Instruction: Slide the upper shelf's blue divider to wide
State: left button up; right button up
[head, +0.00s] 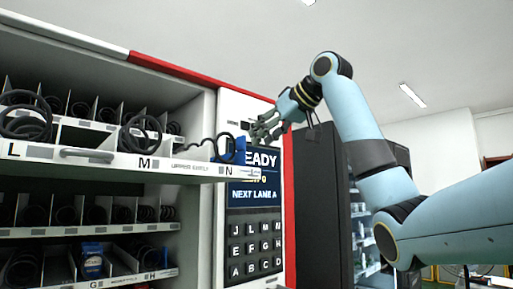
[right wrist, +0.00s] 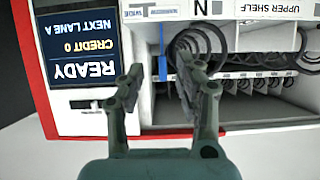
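The upper shelf (head: 120,163) is pulled out of the machine, with lane letters L, M and N on its front. The blue divider (head: 240,149) stands upright at its right end, right of the N lane's coil. In the right wrist view the divider (right wrist: 162,48) is a thin blue strip beside the letter N. My right gripper (head: 262,131) is just above and right of the divider. In the right wrist view its two fingers (right wrist: 160,82) are apart, with the divider showing between them; contact is not visible. My left gripper is out of view.
Black coils (head: 140,133) stand in the shelf's lanes. The machine's display and keypad panel (head: 255,220) is right behind the shelf's right end. A lower shelf (head: 130,278) holds a blue box (head: 92,262). A dark cabinet (head: 318,205) stands to the right.

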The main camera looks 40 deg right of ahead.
aim_at(243, 137)
notch_tip(243, 137, up, 4)
jog(key=r, duration=0.1)
jog(key=shift+t, duration=0.3)
jog(key=p+x, duration=0.2)
jog(key=x, duration=0.2)
jog(key=p+x, duration=0.2)
jog(key=x, duration=0.3)
jog(key=shift+a+f, duration=0.25)
jog(key=shift+w+d+f+p, duration=0.1)
jog(key=shift+w+f+p, duration=0.25)
jog(key=shift+w, duration=0.1)
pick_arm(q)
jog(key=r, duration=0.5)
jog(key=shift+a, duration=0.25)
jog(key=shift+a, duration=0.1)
pick_arm(e)
grip_shut()
jog(key=shift+s, duration=0.1)
